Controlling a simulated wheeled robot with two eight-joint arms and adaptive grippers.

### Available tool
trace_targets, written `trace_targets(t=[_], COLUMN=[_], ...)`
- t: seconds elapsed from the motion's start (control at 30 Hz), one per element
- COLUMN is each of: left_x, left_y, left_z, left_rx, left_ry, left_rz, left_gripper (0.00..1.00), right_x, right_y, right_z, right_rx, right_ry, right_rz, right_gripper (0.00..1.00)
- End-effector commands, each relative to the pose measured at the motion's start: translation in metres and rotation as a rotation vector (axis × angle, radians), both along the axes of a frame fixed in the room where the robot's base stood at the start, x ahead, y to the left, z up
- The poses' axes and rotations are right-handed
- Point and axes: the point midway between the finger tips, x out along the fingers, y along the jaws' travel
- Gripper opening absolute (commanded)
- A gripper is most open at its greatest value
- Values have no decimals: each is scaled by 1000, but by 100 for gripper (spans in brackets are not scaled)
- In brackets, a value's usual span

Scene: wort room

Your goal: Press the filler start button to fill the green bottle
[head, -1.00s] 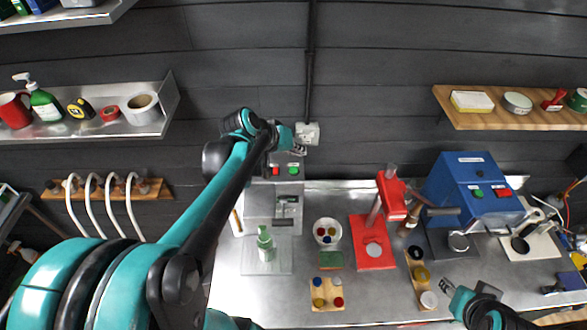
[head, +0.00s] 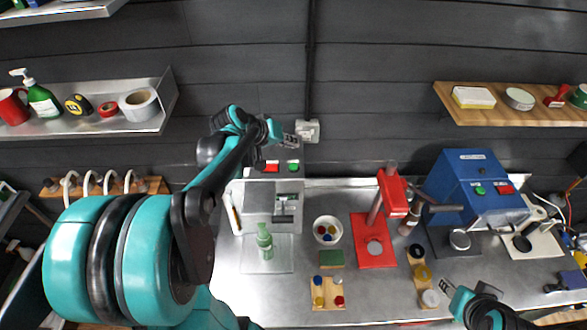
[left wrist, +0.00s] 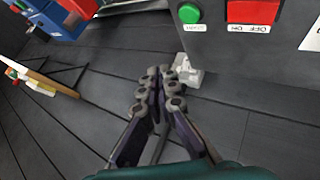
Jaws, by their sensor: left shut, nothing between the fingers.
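The filler is the grey machine (head: 260,203) at the back of the bench. Its dark top panel carries a green start button (head: 293,168) and a red switch (head: 271,168). In the left wrist view the green button (left wrist: 188,13) and the red switch (left wrist: 253,12), labelled OFF ON, show at the top edge. The green bottle (head: 265,240) stands upright on the filler's plate. My left gripper (head: 296,141) is shut and empty, above and apart from the button; its closed fingers also show in the left wrist view (left wrist: 162,82). My right gripper (head: 447,287) is low at the right, too small to judge.
A wall socket (head: 308,131) is close beside my left gripper. A white bowl of caps (head: 328,221), a red press (head: 366,252) and a blue machine (head: 470,190) stand right of the filler. A shelf (head: 145,122) hangs at the left.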

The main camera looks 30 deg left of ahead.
Motion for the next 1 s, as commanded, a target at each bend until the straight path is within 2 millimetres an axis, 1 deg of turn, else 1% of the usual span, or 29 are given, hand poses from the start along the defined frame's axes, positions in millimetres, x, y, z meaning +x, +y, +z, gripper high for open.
trace_targets(t=[0.03, 0.1, 0.3, 0.4, 0.57, 1.0], left_x=[0, 0, 0, 0, 0, 0], left_y=[0, 0, 0, 0, 0, 0], left_z=[-11, -21, -51, -62, -68, -67], left_rx=[0, 0, 0, 0, 0, 0], left_ry=[0, 0, 0, 0, 0, 0], left_rz=[0, 0, 0, 0, 0, 0], left_gripper=[0, 0, 0, 0, 0, 0], right_x=[0, 0, 0, 0, 0, 0], right_y=[0, 0, 0, 0, 0, 0], right_z=[-9, -17, -40, -49, -54, -53], right_rx=[0, 0, 0, 0, 0, 0], right_ry=[0, 0, 0, 0, 0, 0], right_rz=[0, 0, 0, 0, 0, 0], right_gripper=[40, 40, 40, 40, 40, 40])
